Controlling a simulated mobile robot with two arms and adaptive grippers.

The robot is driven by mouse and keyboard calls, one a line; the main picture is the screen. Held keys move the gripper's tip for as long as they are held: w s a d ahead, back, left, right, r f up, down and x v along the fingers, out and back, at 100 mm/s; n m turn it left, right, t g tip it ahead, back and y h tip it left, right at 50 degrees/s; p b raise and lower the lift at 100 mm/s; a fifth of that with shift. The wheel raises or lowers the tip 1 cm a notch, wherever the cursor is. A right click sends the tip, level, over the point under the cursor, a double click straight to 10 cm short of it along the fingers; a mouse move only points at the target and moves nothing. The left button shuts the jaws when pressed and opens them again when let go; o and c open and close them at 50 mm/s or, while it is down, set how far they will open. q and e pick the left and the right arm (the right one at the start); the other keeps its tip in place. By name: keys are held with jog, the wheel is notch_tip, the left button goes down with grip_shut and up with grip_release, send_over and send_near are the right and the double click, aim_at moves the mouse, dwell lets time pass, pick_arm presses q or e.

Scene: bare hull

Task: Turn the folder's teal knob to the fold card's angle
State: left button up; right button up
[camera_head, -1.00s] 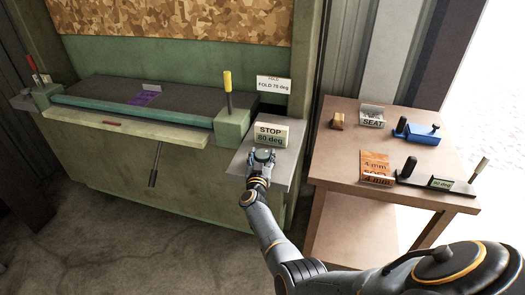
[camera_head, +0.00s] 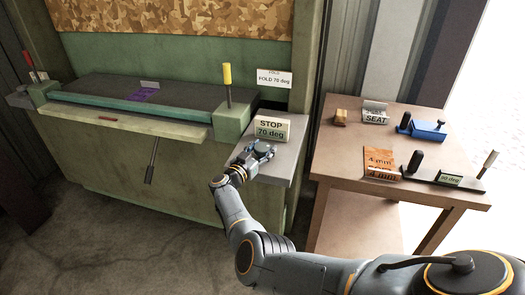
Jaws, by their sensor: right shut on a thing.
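The green sheet folder (camera_head: 130,150) stands along the wall. On the grey shelf at its right end a sign (camera_head: 270,129) reads STOP 70 deg. The white fold card (camera_head: 274,78) behind it reads FOLD 70 deg. My right gripper (camera_head: 262,150) is just in front of the stop sign, low over the shelf, shut on the teal knob. The fingers hide most of the knob. My left gripper is out of view.
A wooden table (camera_head: 330,160) to the right holds a blue clamp-like tool (camera_head: 430,131), a SEAT sign (camera_head: 375,115), orange 4 mm cards (camera_head: 379,160) and a dark bar with a 90 deg label (camera_head: 450,180). A yellow-handled post (camera_head: 228,75) rises left of the fold card.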

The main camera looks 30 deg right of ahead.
jog(key=o, duration=1.2)
